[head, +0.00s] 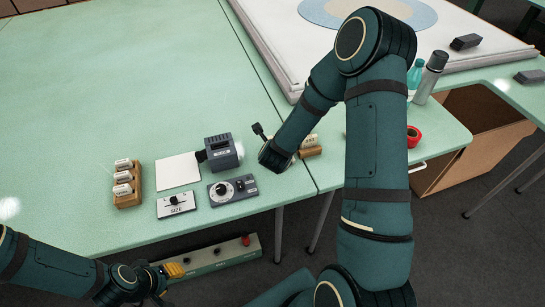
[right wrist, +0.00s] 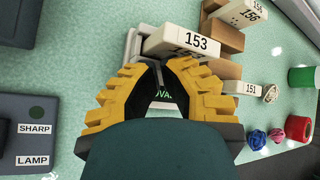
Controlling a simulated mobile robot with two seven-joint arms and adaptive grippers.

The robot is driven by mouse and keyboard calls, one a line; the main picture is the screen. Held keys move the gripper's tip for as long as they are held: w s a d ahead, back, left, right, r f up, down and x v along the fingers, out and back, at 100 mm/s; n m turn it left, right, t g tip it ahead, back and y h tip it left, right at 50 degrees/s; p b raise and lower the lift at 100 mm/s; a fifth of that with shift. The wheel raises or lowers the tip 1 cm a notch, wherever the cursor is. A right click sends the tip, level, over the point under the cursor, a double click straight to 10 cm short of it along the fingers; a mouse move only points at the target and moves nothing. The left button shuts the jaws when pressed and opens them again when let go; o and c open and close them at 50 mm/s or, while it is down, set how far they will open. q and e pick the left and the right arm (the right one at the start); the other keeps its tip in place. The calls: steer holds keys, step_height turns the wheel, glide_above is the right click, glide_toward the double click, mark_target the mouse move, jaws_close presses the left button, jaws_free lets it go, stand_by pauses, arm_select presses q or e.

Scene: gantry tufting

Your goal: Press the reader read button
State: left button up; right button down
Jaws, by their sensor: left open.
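A dark grey box (head: 222,152) with a small front face stands near the table's front edge; it may be the reader, but I cannot make out its labels. In the right wrist view, a blue-grey panel (right wrist: 35,130) at left reads "SHARP" and "LAMP". I cannot pick out the read button. In the head view my right arm hides that gripper. My left gripper (head: 174,270) is open, low at the front and away from the box.
A dial panel (head: 246,183), a "SIZE" plate (head: 176,204), a white sheet (head: 178,168) and a wooden rack (head: 135,200) of white pieces are nearby. A grey bar (head: 215,257) with knobs lies below the table edge. A white block marked "153" (right wrist: 182,40) is beyond my right fingers.

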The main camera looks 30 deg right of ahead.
steer(key=shift+r+p, duration=0.3)
steer(key=shift+r, duration=0.5)
steer(key=shift+r+p, duration=1.4)
steer(key=shift+r, duration=1.1)
